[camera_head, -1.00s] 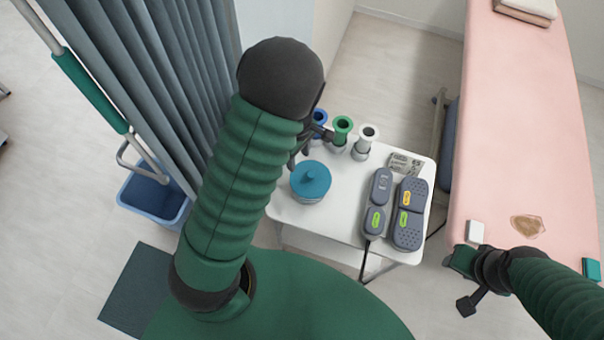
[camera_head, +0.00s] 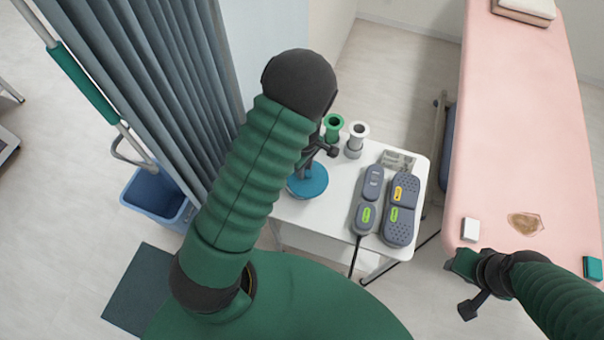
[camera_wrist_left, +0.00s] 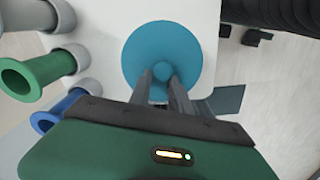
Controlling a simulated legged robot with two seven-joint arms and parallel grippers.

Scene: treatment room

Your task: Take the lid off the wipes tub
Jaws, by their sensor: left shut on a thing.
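The blue round lid (camera_head: 308,183) of the wipes tub shows on the white table, below my left gripper (camera_head: 308,168) in the head view. The lid also shows from above in the left wrist view (camera_wrist_left: 150,45), with a small round knob (camera_wrist_left: 162,67) at its middle. The fingers of my left gripper (camera_wrist_left: 160,80) are closed on this knob. The tub body is mostly hidden under the lid, and I cannot tell whether the lid is raised.
The white table (camera_head: 335,215) also holds a green holder (camera_head: 334,127), a white holder (camera_head: 355,138) and two grey handsets (camera_head: 368,200) (camera_head: 402,212). A blue holder (camera_wrist_left: 52,112) shows in the wrist view. A grey curtain (camera_head: 165,80) hangs left; the pink bed (camera_head: 530,120) stands right.

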